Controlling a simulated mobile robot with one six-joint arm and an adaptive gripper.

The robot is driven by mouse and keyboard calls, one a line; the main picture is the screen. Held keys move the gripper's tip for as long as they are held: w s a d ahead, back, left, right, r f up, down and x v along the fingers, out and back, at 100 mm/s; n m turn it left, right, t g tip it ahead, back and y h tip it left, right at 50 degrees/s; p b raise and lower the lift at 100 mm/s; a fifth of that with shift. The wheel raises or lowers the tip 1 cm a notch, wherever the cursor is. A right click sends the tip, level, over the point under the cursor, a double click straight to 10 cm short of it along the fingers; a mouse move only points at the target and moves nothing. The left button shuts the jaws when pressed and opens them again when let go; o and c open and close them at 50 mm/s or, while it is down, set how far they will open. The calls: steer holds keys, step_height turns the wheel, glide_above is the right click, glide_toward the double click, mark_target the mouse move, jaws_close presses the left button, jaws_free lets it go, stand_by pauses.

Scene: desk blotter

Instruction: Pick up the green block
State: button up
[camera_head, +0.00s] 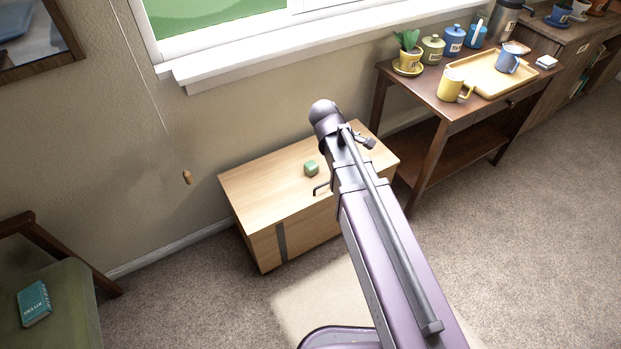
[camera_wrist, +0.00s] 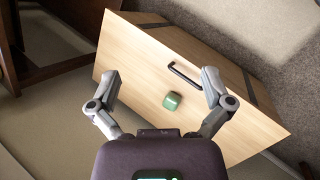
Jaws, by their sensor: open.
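The green block (camera_head: 311,168) is a small rounded cube resting on top of a light wooden chest (camera_head: 262,185). In the wrist view the green block (camera_wrist: 172,101) lies below and between the spread fingertips of my gripper (camera_wrist: 161,78), nearer the right finger. My gripper is open and empty, apart from the block; its height above the chest is hard to judge.
A brown side table (camera_head: 452,108) with a tray (camera_head: 490,84), mugs and jars stands to the right. A hanging cord pull (camera_head: 187,177) is at the left. The carpet in front is clear.

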steer(key=w+a+f+n+t+h+b, duration=0.1)
steer(key=w+a+f+n+t+b, duration=0.2)
steer(key=a+f+b, duration=0.35)
steer(key=w+a+f+n+h+b, duration=0.2)
steer(key=a+f+n+b, duration=0.35)
steer(key=b, duration=0.25)
steer(key=n+t+h+b, duration=0.1)
steer(key=n+t+b, duration=0.3)
steer(key=b, duration=0.8)
glide_toward(307, 168)
steer(key=shift+s+a+r+n+g, duration=0.2)
steer(key=shift+s+r+n+g, duration=0.15)
steer(key=shift+n, duration=0.2)
steer(key=shift+a+f+n, duration=0.2)
steer(key=shift+a+n, duration=0.1)
steer(key=shift+a, duration=0.25)
steer(key=b+x, duration=0.3)
steer(key=x, duration=0.4)
steer(key=shift+w+d, duration=0.2)
steer(key=shift+w, duration=0.05)
steer(key=shift+w+d+f, duration=0.1)
steer(key=shift+w+d, duration=0.3)
steer(key=shift+d, duration=0.05)
